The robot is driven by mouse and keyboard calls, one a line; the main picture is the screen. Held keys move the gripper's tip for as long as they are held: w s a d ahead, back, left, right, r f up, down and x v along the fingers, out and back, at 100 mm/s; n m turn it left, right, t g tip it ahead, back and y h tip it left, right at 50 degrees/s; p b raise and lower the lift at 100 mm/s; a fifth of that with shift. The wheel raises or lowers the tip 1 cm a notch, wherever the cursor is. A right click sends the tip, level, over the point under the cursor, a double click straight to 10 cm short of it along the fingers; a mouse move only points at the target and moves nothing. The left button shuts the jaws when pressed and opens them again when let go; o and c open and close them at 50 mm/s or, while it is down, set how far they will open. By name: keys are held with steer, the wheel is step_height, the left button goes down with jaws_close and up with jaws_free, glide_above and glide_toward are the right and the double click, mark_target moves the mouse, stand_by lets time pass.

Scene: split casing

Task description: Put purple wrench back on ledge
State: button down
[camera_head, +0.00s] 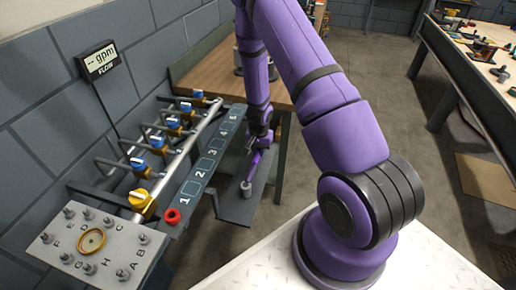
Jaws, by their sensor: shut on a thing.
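The purple wrench (253,165) slants down from my gripper (262,139) toward the ledge. My gripper is shut on the wrench at its upper end. The dark grey ledge (235,209) is a low shelf below the numbered panel. The wrench's lower end is close to a small grey round piece (246,188) at the ledge; I cannot tell whether they touch or are one part. My arm partly hides the gripper, and the fingertips are small and dark in this view.
The panel numbered 1 to 5 (190,188) runs beside the ledge, with a red ring (172,216) at its near end. Pipes with blue and yellow valves (141,200) stand left. A lettered bolt plate (95,245) is at front left. A wooden bench (207,68) stands behind.

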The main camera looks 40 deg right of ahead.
steer(key=c, duration=0.9)
jaws_free()
step_height(320, 180, up, 11)
steer(key=shift+w+d+f, duration=0.1)
